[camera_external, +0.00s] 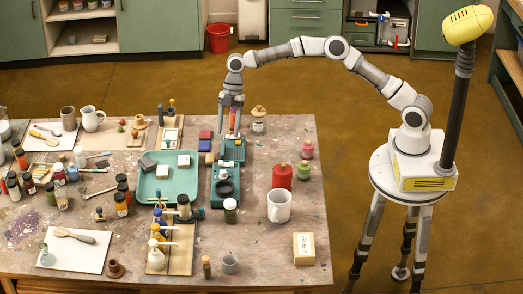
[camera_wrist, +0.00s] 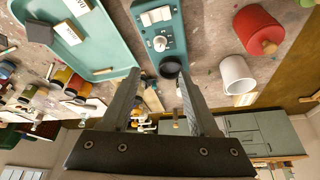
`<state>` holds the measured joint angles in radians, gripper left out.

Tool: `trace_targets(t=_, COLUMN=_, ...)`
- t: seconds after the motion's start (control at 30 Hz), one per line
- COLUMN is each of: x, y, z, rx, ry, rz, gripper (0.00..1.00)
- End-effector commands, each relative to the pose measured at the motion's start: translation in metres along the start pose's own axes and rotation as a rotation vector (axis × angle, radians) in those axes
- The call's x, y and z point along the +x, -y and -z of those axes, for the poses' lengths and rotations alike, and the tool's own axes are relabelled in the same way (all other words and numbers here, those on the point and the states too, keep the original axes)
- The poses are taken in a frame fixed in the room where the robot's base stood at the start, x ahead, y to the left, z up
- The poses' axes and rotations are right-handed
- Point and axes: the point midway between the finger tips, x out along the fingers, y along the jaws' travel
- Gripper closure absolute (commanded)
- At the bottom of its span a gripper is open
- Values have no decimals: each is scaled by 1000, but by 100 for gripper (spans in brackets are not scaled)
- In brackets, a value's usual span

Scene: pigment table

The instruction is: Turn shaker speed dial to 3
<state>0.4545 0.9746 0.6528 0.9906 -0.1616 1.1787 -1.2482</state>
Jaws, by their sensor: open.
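The shaker is a long teal device standing near the middle of the table (camera_external: 226,203). In the wrist view its teal body (camera_wrist: 176,18) lies ahead of my fingers. A small round pale knob (camera_wrist: 160,43), apparently the dial, sits on its top face, with a white block beyond it. A dark round cup or holder (camera_wrist: 170,68) is at its near end. The dial's setting is too small to read. My gripper (camera_external: 232,129) points down over the far end of the shaker. In the wrist view its fingers (camera_wrist: 160,78) are apart, with nothing seen held between them.
A teal tray (camera_external: 146,190) with small blocks lies left of the shaker. A red jar (camera_external: 282,175) and white mug (camera_external: 279,206) stand to its right. A dark jar (camera_external: 230,211) stands close to its near end. A glass jar (camera_external: 259,122) is right of my gripper.

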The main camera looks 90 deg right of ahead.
Motion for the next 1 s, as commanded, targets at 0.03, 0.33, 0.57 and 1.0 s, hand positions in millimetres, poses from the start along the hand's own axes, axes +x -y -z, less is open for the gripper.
trace_targets(t=0.03, x=-10, y=-1, z=0, rx=0, ry=0, rz=-3, gripper=39)
trace_targets(t=0.33, x=-29, y=0, z=0, rx=0, ry=0, rz=0, gripper=39)
trace_targets(t=0.57, x=-29, y=0, z=0, rx=0, ry=0, rz=0, gripper=39)
trace_targets(t=1.0, x=-88, y=62, z=46, rx=85, ry=138, rz=-73, gripper=39)
